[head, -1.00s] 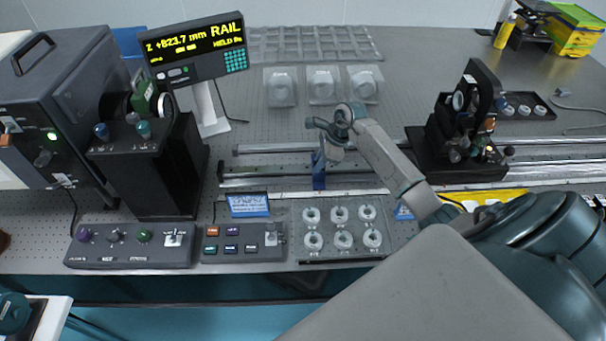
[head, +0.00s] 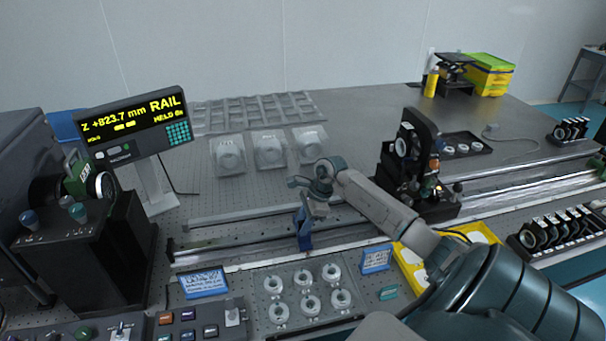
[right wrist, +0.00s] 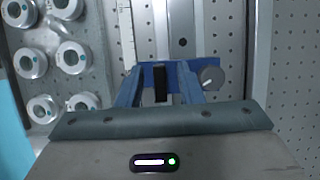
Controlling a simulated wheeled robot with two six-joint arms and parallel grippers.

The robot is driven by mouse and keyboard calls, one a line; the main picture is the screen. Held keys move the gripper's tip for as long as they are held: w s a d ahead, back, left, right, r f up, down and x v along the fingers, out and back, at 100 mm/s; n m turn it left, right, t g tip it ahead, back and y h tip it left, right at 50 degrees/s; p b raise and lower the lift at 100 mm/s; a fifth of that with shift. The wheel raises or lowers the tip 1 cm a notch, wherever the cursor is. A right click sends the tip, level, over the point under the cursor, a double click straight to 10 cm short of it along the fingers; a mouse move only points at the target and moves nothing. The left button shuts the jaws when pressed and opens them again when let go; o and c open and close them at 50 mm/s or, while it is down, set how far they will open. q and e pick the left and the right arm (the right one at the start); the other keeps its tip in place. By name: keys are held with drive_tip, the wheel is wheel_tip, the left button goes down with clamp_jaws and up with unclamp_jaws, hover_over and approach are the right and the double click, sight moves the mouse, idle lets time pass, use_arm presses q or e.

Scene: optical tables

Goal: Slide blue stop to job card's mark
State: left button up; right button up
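The blue stop (head: 304,232) stands upright on the rail (head: 240,243) in the head view. My right gripper (head: 311,208) is directly above it, pointing down. In the right wrist view the two fingers (right wrist: 162,80) straddle a dark upright part of the blue stop (right wrist: 205,64), with small gaps on both sides. A grey knob (right wrist: 210,78) sits at the stop's right side. Two blue cards with small, unreadable writing stand in front of the rail, a left card (head: 203,283) and a right card (head: 376,260). My left gripper is not in view.
A display (head: 128,125) reads Z +823.7 mm, RAIL. A tray of round white parts (head: 290,318) lies before the rail. A black optical mount (head: 410,170) stands to the right on the rails. A yellow tray (head: 409,262) lies near my right forearm.

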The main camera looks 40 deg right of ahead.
drive_tip(key=b+v, duration=0.3)
drive_tip(key=v, duration=0.7)
drive_tip(key=shift+r+b, duration=0.35)
drive_tip(key=shift+r, duration=0.05)
drive_tip(key=shift+s+d, duration=0.1)
drive_tip(key=shift+d, duration=0.05)
